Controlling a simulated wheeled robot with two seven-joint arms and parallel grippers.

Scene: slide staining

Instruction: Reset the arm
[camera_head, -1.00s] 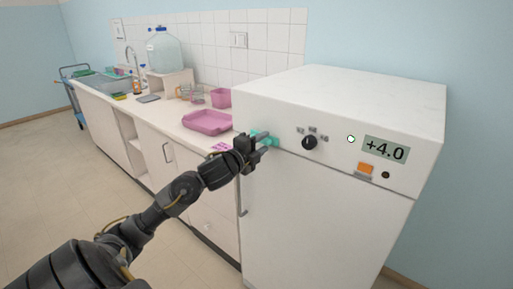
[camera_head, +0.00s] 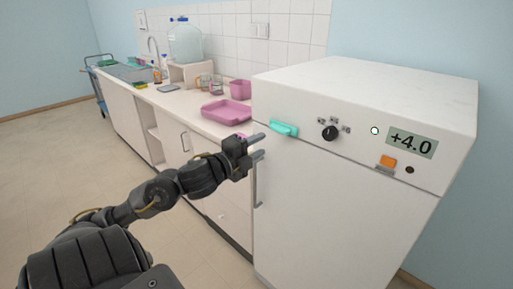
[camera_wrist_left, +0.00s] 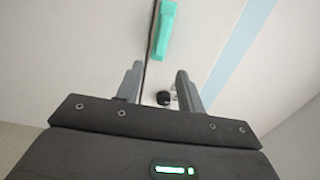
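My left gripper (camera_head: 259,147) is open and empty, in front of the upper left of the white refrigerator (camera_head: 330,210). Its two fingers are apart, with nothing between them. A teal handle (camera_head: 284,129) on the refrigerator front is just right of the fingertips and clear of them. In the left wrist view my left gripper (camera_wrist_left: 160,80) also shows open, and the teal handle (camera_wrist_left: 165,30) lies beyond the fingertips. The refrigerator door looks shut. My right gripper is not in view.
The refrigerator has a black knob (camera_head: 330,133), an orange switch (camera_head: 387,161) and a display (camera_head: 411,143) reading +4.0. A counter (camera_head: 190,98) left of it holds a pink tray (camera_head: 226,112), a pink container (camera_head: 240,89) and a large bottle (camera_head: 186,42).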

